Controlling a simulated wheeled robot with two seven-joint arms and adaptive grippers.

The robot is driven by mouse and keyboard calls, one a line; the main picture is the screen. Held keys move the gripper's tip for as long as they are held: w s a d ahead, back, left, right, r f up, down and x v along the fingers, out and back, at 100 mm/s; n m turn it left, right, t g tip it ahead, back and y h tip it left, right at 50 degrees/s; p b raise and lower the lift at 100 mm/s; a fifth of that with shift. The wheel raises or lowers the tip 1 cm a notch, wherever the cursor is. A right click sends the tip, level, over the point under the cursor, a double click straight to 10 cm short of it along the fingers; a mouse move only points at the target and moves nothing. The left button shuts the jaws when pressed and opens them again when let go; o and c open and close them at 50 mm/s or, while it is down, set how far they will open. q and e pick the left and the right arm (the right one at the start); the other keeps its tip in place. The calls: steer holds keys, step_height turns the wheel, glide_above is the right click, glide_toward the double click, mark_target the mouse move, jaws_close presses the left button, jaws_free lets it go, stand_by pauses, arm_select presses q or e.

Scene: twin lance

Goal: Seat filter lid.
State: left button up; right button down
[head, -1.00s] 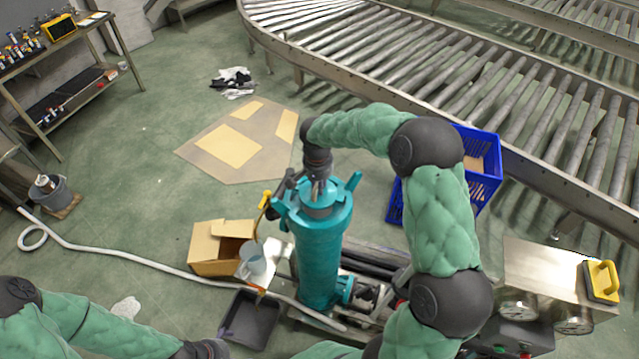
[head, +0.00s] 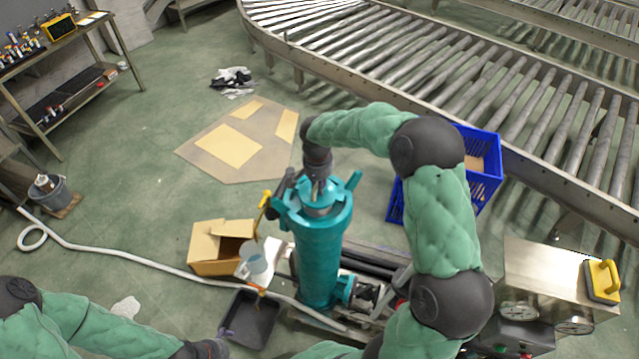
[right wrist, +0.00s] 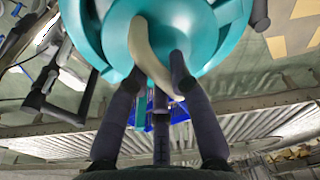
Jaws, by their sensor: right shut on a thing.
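The teal filter housing (head: 318,260) stands upright in the middle of the head view. The teal lid (head: 332,198) is at its top, under my right gripper (head: 318,188). In the right wrist view the lid (right wrist: 195,35) fills the top, with a pale curved handle (right wrist: 148,52) across it. My right gripper (right wrist: 160,75) is shut on this handle, its fingers on either side. Whether the lid sits fully down on the housing cannot be told, since my wrist and fingers cover part of it. My left arm shows at the lower left, but its gripper is out of view.
An open cardboard box (head: 213,262), a white jug (head: 252,262) and a black tray (head: 250,318) are left of the housing. A pale hose (head: 150,258) crosses the floor. A blue crate (head: 485,190) stands behind my right arm, near the roller conveyor (head: 520,105).

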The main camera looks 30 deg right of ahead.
steer(key=shift+b, duration=0.3)
stand_by(0.8)
steer(key=shift+f+b, duration=2.15)
steer(key=shift+f, duration=0.65)
steer(key=c, duration=1)
jaws_free()
steer(key=shift+c, duration=0.2)
steer(key=shift+r, duration=0.1)
steer(key=r, duration=0.8)
steer(key=s+a+r, duration=0.1)
steer(key=r, duration=0.2)
steer(key=shift+r, duration=0.4)
